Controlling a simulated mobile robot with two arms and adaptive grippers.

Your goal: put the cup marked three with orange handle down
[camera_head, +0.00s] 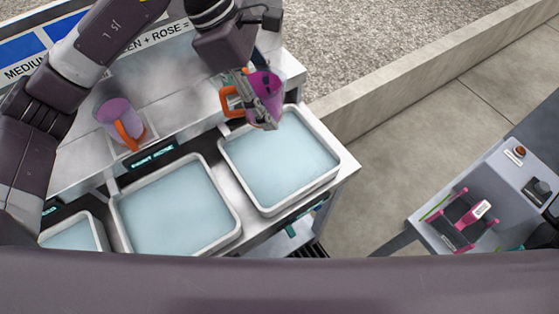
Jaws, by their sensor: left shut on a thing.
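A purple cup with an orange handle (270,84) is in my left gripper (258,97). The gripper is shut on it and holds it at the back edge of the right-hand tray. I cannot read a number on the cup or tell whether its base touches anything. A second purple cup with an orange handle (114,112) stands on a small pale pad on the counter at the left. My right gripper is not in view.
Trays of pale blue liquid line the counter front: right (337,177), middle (234,232) and a partly hidden left one (101,236). A small display (153,154) stands behind the middle tray. A grey table with a pink device (464,214) is at the right.

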